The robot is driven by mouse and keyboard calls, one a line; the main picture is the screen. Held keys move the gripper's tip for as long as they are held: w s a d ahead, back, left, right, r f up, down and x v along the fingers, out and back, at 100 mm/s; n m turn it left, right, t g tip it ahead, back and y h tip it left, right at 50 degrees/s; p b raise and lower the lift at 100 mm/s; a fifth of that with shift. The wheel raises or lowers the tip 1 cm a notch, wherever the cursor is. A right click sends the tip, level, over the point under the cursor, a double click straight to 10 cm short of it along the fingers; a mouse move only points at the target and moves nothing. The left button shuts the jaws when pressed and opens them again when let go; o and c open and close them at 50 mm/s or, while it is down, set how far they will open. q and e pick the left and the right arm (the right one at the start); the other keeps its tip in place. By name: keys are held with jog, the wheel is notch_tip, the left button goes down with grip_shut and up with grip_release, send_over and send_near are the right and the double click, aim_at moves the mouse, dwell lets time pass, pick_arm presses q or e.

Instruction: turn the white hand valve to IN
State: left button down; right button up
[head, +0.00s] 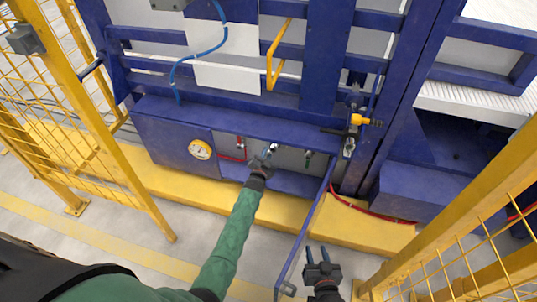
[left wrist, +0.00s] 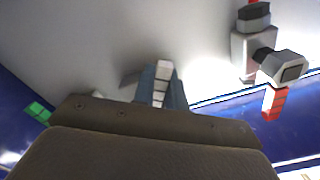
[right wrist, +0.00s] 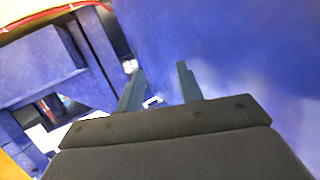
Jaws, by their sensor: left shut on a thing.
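The white hand valve (head: 272,147) is on the grey panel of the blue box, between a red valve and a green one in the head view. My left gripper (head: 264,158) is shut on it. In the left wrist view the white, segmented handle (left wrist: 160,84) sits between the fingers, and its mount is hidden. I cannot read any IN mark. My right gripper (head: 321,264) is open and empty, low in the head view. In the right wrist view its fingers (right wrist: 158,88) are apart, in front of blue metal.
A red-handled valve (head: 240,145) is left of the white one; its red handle (left wrist: 274,103) also shows in the left wrist view. A green-handled valve (head: 308,156) is to the right. A gauge (head: 200,149) sits further left. A slanting blue bar (head: 308,228) stands between my grippers. Yellow fences (head: 120,140) flank the space.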

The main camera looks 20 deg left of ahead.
pick_arm(q)
jog(key=shift+a+r+m, duration=0.2)
jog(key=shift+m, duration=0.4)
pick_arm(e)
jog(key=shift+g, duration=0.7)
jog(key=shift+s+d+f, duration=0.1)
jog(key=shift+s+f, duration=0.25)
jog(key=shift+f, duration=0.3)
jog(key=shift+s+a+f, duration=0.1)
jog(key=shift+s+f, duration=0.2)
jog(key=shift+f, duration=0.35)
jog(key=shift+s+d+f, duration=0.1)
jog(key=shift+s+f, duration=0.25)
jog(key=shift+f, duration=0.3)
pick_arm(q)
jog(key=c, duration=1.4)
grip_release()
jog(key=shift+c, duration=0.2)
jog(key=shift+s, duration=0.1)
